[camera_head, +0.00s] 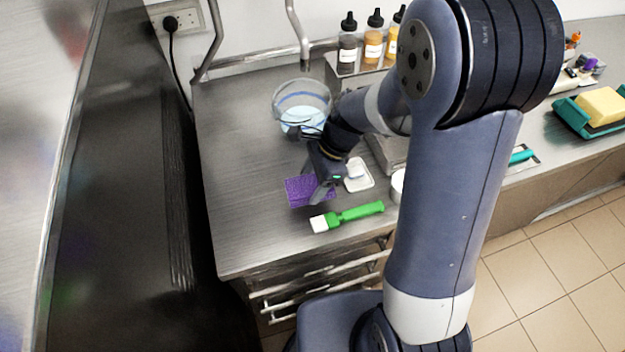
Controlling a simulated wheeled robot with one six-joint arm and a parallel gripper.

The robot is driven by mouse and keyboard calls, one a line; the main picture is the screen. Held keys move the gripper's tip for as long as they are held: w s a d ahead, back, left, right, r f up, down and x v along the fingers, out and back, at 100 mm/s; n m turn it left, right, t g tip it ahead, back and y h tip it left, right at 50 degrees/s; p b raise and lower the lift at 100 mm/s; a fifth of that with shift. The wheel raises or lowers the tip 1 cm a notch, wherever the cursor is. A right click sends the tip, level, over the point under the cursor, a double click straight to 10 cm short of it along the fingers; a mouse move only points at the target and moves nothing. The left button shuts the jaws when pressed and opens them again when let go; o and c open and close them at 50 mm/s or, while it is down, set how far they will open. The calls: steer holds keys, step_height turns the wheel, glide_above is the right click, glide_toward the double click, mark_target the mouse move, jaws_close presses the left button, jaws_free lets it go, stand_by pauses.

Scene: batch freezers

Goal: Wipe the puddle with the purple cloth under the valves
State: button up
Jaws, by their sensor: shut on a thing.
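The purple cloth (298,190) lies on or just above the steel counter, left of the green brush; I cannot tell whether it touches the counter. My gripper (322,192) points down at the cloth's right part and is shut on it. The gripper hides some of the cloth. I cannot make out a puddle or any valves in this view; my arm covers part of the counter.
A green brush (347,216) lies in front, and a small white dish (358,175) sits to the right. Bottles (373,40) stand at the back. The counter's left part (235,180) is clear.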

steer(key=shift+r, duration=0.25)
step_height(320, 180, up, 3)
steer(key=p, duration=0.3)
stand_by(0.9)
